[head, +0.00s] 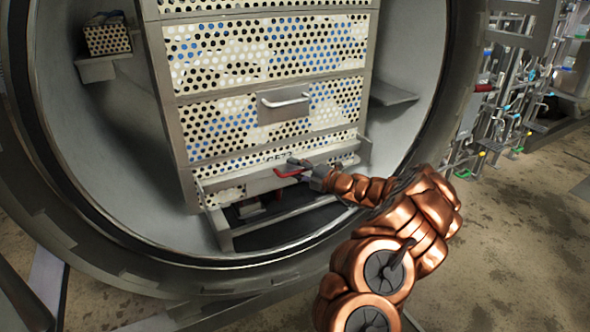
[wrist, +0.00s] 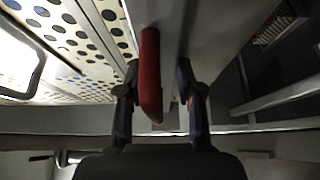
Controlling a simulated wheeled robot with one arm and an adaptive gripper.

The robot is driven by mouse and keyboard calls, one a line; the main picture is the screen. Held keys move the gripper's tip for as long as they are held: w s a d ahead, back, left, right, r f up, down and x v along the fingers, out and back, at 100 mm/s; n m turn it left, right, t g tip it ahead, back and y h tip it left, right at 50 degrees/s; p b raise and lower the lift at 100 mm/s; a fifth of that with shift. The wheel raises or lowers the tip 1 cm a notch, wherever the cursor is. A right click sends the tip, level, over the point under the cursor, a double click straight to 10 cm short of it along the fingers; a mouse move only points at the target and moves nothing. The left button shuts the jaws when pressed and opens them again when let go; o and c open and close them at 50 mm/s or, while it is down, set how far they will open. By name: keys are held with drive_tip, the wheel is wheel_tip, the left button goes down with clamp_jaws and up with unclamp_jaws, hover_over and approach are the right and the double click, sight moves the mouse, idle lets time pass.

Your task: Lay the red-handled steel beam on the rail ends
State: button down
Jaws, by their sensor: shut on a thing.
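The steel beam (head: 240,187) is a long grey bar across the foot of the perforated basket stack, inside the round chamber mouth. Its red handle (head: 291,171) is on the front, near the middle. My gripper (head: 303,168) is shut on this handle. In the wrist view the red handle (wrist: 151,75) stands between the two dark fingers of my gripper (wrist: 158,85), with the grey beam face (wrist: 205,30) beyond it. A left rail end (head: 222,232) shows below the beam's left part. I cannot tell whether the beam touches the rails.
The basket stack (head: 265,48) has a drawer-like handle (head: 286,101) just above the beam. The chamber's thick round rim (head: 75,215) curves around and below. A small perforated box (head: 107,39) sits on a bracket at left. Pipework (head: 500,110) stands at right, and open floor (head: 530,240) lies below it.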

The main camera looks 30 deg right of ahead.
drive_tip(key=shift+f+b, duration=0.8)
drive_tip(key=shift+f, duration=3.95)
drive_tip(key=shift+f, duration=0.45)
drive_tip(key=c, duration=0.7)
unclamp_jaws()
drive_tip(key=shift+f, duration=0.15)
drive_tip(key=v, duration=1.2)
